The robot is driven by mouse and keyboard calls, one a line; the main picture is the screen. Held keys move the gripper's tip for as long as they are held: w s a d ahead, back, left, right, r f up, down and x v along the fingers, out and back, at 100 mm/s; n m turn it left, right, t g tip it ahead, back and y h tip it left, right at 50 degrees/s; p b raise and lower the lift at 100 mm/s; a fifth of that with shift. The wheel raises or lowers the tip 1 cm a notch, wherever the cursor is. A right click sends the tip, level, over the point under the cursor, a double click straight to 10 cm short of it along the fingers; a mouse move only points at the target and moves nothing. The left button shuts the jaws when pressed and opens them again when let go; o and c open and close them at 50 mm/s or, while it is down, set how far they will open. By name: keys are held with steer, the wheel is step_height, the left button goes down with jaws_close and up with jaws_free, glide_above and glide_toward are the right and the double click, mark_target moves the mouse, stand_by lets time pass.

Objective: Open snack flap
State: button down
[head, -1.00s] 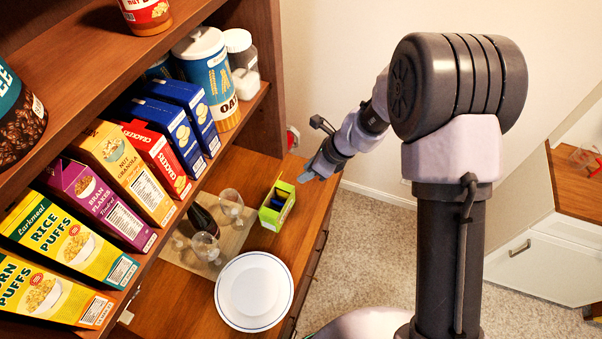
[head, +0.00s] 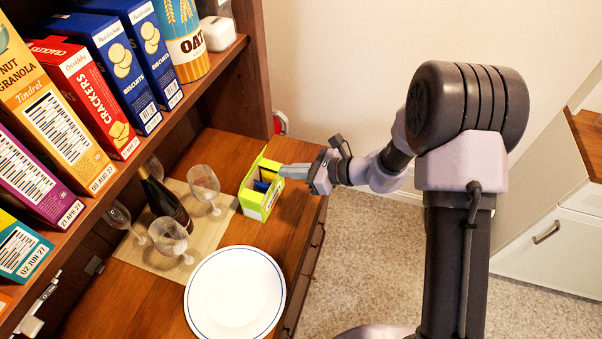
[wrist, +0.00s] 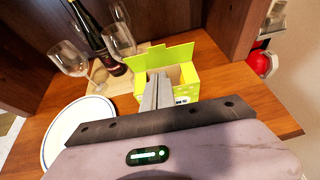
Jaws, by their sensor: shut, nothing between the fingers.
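The snack box is a small lime-green carton (head: 257,200) on the wooden counter. Its top looks open in the head view, with dark blue items inside. In the wrist view the green carton (wrist: 187,90) shows a raised panel along its far side. My gripper (head: 283,171) is shut and empty, its tips right at the carton's right-hand top edge. In the wrist view my gripper (wrist: 158,77) covers part of the carton's near side and opening. I cannot tell whether the fingers touch the carton or reach inside it.
A dark bottle (head: 162,200) and several wine glasses stand on a mat (head: 206,232) left of the carton. A white plate (head: 235,293) lies in front. Cereal and cracker boxes fill the shelf (head: 160,150) above. Bare counter shows behind the carton.

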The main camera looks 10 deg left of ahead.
mark_target(255, 163)
steer(key=a, duration=0.2)
steer(key=w+a+b, duration=0.1)
steer(key=a, duration=0.2)
steer(key=shift+a+f, duration=0.2)
steer(key=shift+a, duration=0.05)
steer(key=shift+w+a+r, duration=0.15)
steer(key=shift+a+r, duration=0.05)
steer(key=shift+a, duration=0.2)
steer(key=shift+r, duration=0.15)
steer(key=a+h+p, duration=0.1)
steer(key=p, duration=0.1)
steer(key=a+r+h+p, duration=0.1)
steer(key=p, duration=0.2)
steer(key=a+h+p, duration=0.1)
steer(key=a+p, duration=0.1)
steer(key=shift+w+r+g, duration=0.3)
steer(key=shift+w+g, duration=0.1)
steer(key=shift+w+a+r, duration=0.1)
steer(key=shift+w+a, duration=0.05)
steer(key=shift+a, duration=0.45)
steer(key=shift+w+a, duration=0.1)
steer(key=shift+a, duration=0.45)
